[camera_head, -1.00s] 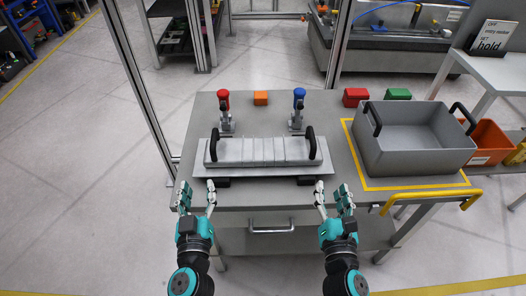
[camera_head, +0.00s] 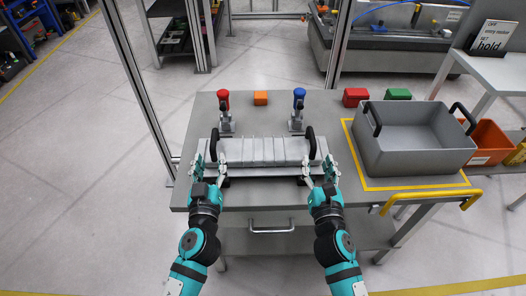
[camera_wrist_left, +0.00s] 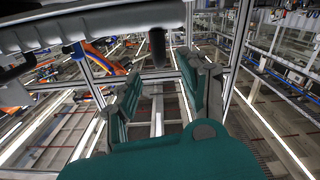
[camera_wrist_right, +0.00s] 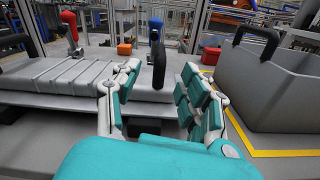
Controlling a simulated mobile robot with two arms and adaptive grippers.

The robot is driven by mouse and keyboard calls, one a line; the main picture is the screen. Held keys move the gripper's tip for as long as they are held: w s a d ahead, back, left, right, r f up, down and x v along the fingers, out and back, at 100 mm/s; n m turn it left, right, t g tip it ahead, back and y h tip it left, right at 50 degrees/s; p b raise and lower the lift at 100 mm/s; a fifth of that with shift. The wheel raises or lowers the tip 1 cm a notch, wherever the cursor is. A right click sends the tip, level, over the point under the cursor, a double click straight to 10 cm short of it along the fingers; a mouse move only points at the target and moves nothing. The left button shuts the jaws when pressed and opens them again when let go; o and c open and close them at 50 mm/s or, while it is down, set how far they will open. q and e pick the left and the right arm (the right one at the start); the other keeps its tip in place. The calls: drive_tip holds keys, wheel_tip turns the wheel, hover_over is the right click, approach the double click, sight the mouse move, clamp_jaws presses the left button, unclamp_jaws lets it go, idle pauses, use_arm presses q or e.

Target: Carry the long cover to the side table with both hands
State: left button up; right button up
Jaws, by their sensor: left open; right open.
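The long cover (camera_head: 262,152) is a light grey ribbed slab with a black upright handle at each end. It lies on a flat grey plate on the workbench, and it also shows in the right wrist view (camera_wrist_right: 75,77). My left gripper (camera_head: 209,167) is open at the near left end of the cover, by the left handle (camera_head: 214,144). My right gripper (camera_head: 319,166) is open at the near right end. In the right wrist view the right handle (camera_wrist_right: 159,66) stands beyond and between the open fingers. I cannot tell whether either gripper touches the cover.
Red (camera_head: 223,103) and blue (camera_head: 298,100) handled clamps stand behind the cover. A grey crate (camera_head: 420,160) stands to the right inside yellow tape. Orange (camera_head: 260,98), red (camera_head: 355,97) and green (camera_head: 397,94) blocks lie at the back. A side table (camera_head: 500,73) with a sign stands at far right.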

sight(214, 135)
use_arm(q)
drive_tip(key=w, duration=0.9)
drive_tip(key=shift+w+a, duration=0.2)
drive_tip(key=shift+w, duration=0.05)
use_arm(e)
drive_tip(key=w, duration=0.9)
drive_tip(key=shift+w+a, duration=0.2)
drive_tip(key=shift+w, duration=0.1)
use_arm(q)
clamp_jaws()
use_arm(e)
clamp_jaws()
